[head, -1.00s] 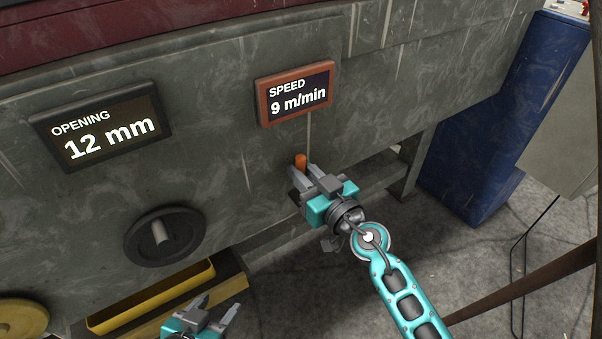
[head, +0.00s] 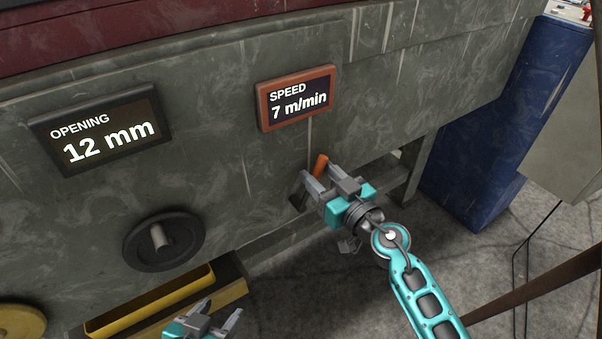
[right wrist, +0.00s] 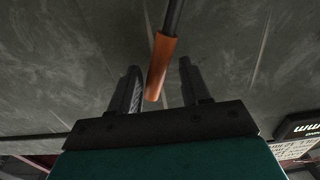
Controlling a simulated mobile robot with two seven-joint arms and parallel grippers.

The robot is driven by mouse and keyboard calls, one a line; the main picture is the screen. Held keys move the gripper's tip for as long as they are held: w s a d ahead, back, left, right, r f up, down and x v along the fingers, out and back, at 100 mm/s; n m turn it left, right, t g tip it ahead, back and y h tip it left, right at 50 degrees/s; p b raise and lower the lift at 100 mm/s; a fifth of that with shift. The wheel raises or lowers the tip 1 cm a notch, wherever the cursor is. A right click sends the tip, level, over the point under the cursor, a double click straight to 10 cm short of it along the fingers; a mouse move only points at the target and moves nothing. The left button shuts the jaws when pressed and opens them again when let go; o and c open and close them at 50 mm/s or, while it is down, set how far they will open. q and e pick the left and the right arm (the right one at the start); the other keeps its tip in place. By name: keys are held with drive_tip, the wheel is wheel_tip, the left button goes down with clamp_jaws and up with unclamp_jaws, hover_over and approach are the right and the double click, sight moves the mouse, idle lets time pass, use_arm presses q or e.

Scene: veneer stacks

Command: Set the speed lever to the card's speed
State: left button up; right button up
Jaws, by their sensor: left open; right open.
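The speed lever (head: 320,164) has an orange grip and stands below the speed display (head: 296,98), which has a red-brown frame and reads 7 m/min. My right gripper (head: 320,178) is open, with its fingers on either side of the lever. In the right wrist view the orange grip of the lever (right wrist: 160,66) lies tilted between the two spread fingers (right wrist: 160,85), with gaps beside it. My left gripper (head: 222,318) is open and empty at the bottom of the head view.
The opening display (head: 105,128) reads 12 mm, with a dark handwheel (head: 185,250) below it. A yellow tray (head: 150,305) sits low at left. A blue post (head: 480,150) stands at right. The grey machine panel (head: 220,140) backs the lever.

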sight(318, 173)
drive_tip(key=p+v, duration=0.1)
drive_tip(key=v, duration=0.3)
drive_tip(key=shift+s+d+r, duration=0.1)
drive_tip(key=shift+s, duration=0.15)
drive_tip(key=shift+p+v, duration=0.3)
drive_tip(key=shift+v, duration=0.7)
